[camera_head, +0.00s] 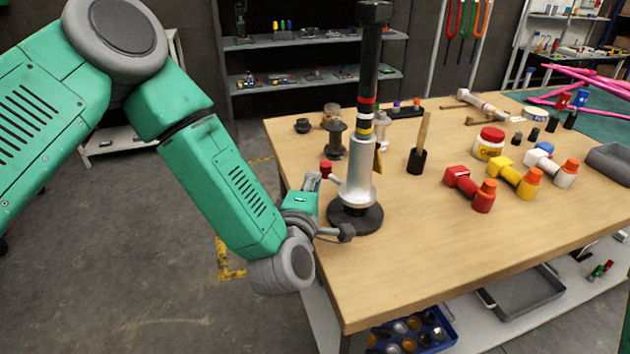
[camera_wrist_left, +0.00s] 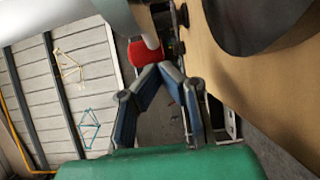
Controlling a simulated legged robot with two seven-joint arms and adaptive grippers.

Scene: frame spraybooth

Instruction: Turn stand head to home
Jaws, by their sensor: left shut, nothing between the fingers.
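A stand rises from a round black base (camera_head: 356,217) near the table's left edge. Its silver lower body (camera_head: 358,180) carries a dark post (camera_head: 369,70) with red, white and yellow bands and a black top (camera_head: 374,11). A short arm with a red knob (camera_head: 326,170) sticks out from the silver body to the left. My left gripper (camera_head: 314,180) is just left of and below the knob, its fingers small in the head view. In the left wrist view the fingertips (camera_wrist_left: 160,68) are together and empty, right by the red knob (camera_wrist_left: 147,52); whether they touch cannot be told.
On the wooden table (camera_head: 430,245) stand dark cylinders (camera_head: 335,140) behind the stand, a black holder with a wooden handle (camera_head: 418,150), a red-lidded jar (camera_head: 489,143) and coloured pipe-like pieces (camera_head: 471,188) to the right. The table's front middle is clear. Shelves stand behind.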

